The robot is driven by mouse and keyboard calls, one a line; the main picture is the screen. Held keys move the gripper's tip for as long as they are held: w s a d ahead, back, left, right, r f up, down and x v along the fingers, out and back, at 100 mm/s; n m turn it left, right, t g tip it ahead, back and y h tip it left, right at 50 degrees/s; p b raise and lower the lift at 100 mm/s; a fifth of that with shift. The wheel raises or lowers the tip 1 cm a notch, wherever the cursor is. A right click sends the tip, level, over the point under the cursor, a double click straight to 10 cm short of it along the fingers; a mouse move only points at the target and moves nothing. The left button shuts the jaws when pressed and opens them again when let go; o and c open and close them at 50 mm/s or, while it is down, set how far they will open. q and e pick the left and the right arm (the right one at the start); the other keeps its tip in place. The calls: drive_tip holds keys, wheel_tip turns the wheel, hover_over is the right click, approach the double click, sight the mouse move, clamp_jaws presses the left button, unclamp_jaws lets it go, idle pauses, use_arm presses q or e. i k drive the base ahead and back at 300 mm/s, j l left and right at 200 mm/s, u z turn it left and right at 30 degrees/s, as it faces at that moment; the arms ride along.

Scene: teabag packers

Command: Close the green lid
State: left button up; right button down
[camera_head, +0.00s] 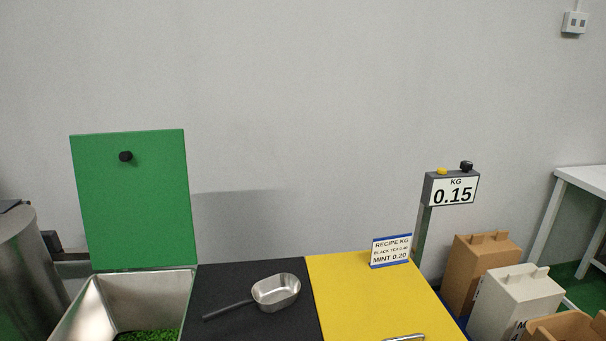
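The green lid (135,205) stands open and upright at the back of a metal bin (94,312) on the left. A black knob (125,156) sits near the top of the lid's face. The bin holds loose green leaves (148,335), partly cut off by the bottom edge of the picture. Neither of my grippers shows in the head view.
A metal scoop (275,292) lies on the black surface (222,280) right of the bin. A yellow lid (365,300) lies flat beside it, with a recipe sign (390,251) behind. A scale display (452,190) reads 0.15. Cardboard boxes (482,270) stand at right.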

sight(134, 187)
drive_tip(key=u, duration=1.3)
